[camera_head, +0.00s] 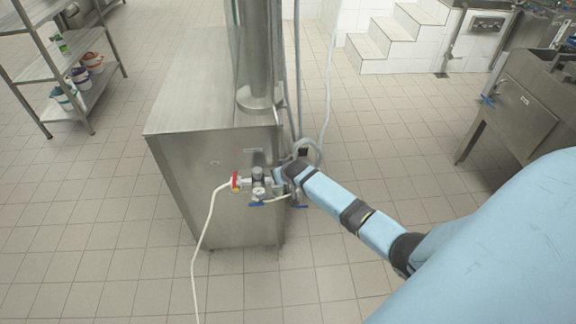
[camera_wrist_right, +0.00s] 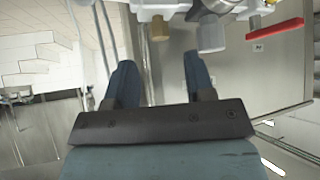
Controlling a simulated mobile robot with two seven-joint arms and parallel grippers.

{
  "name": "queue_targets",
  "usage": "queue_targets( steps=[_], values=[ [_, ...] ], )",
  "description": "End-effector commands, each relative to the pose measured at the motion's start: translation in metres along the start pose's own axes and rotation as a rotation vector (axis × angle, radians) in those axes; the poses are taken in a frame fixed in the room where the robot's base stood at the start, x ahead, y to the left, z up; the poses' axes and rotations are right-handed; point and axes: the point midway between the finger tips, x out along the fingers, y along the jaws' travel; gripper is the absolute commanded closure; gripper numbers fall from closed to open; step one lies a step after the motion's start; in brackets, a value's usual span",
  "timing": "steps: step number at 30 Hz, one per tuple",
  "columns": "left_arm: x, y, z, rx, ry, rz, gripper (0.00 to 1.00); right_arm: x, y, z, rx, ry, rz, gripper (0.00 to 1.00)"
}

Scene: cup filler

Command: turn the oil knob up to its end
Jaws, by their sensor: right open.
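A steel machine cabinet (camera_head: 225,165) carries a small air unit on its front. It has a dark round knob (camera_head: 257,173), a gauge (camera_head: 259,191), a red handle (camera_head: 235,181) and a blue lever (camera_head: 256,204). I cannot tell for sure which part is the oil knob. My right gripper (camera_head: 279,174) is at the right side of this unit, partly hidden by its own arm. In the right wrist view my right gripper (camera_wrist_right: 158,66) is open, with nothing between its fingers. A tan cylinder (camera_wrist_right: 159,28) and a pale cylinder (camera_wrist_right: 211,35) hang just beyond the fingertips. My left gripper is not in view.
A white hose (camera_head: 207,225) runs from the unit to the floor. Vertical pipes (camera_head: 298,80) and hoses stand behind the gripper. A steel shelf (camera_head: 75,70) is at the far left and a steel sink unit (camera_head: 525,105) at the right. The tiled floor between is clear.

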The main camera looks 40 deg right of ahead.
Motion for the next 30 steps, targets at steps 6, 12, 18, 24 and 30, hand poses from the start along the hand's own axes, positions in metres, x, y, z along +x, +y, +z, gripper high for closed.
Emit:
queue_targets(
  steps=[6,12,18,24,30],
  values=[
    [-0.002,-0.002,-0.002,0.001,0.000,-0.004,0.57,-0.046,-0.001,0.001,0.001,0.001,-0.002,0.51],
    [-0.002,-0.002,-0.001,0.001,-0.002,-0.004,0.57,-0.072,0.000,0.001,0.001,0.000,-0.001,0.51],
    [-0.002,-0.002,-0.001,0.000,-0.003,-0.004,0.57,-0.081,-0.001,0.000,0.001,0.000,-0.001,0.51],
    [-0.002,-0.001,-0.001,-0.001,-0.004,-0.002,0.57,-0.081,-0.001,0.000,0.001,0.000,-0.001,0.51],
    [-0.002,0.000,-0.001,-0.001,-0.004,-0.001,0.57,-0.081,-0.001,0.000,0.001,0.000,-0.001,0.51]
  ],
)
